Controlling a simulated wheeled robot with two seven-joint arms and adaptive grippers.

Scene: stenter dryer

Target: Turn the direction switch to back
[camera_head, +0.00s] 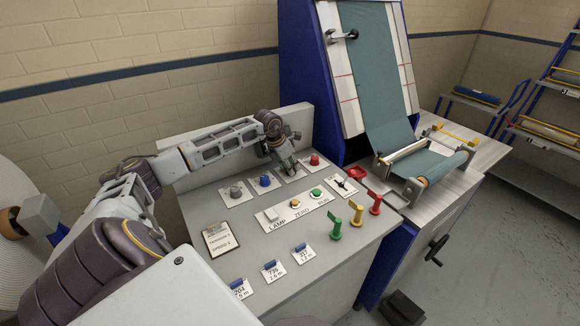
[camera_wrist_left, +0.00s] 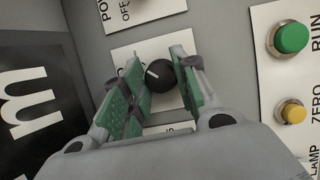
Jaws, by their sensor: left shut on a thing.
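A black rotary switch (camera_wrist_left: 160,75) with a white pointer line sits on a white plate in the left wrist view. The plate's lettering is mostly hidden by my fingers, so I cannot read it as the direction switch. My left gripper (camera_wrist_left: 166,88) has its green-padded fingers on both sides of this knob, shut on it. In the head view my left gripper (camera_head: 287,168) is down at the panel's back row, between the blue and red knobs, and covers the switch. My right gripper is not in view.
On the panel (camera_head: 195,200) are a grey knob (camera_head: 236,192), a blue knob (camera_head: 265,181), a red button (camera_head: 314,159), a black switch (camera_head: 345,184), and green (camera_head: 336,227), yellow (camera_head: 356,212) and red (camera_head: 375,203) upright handles.

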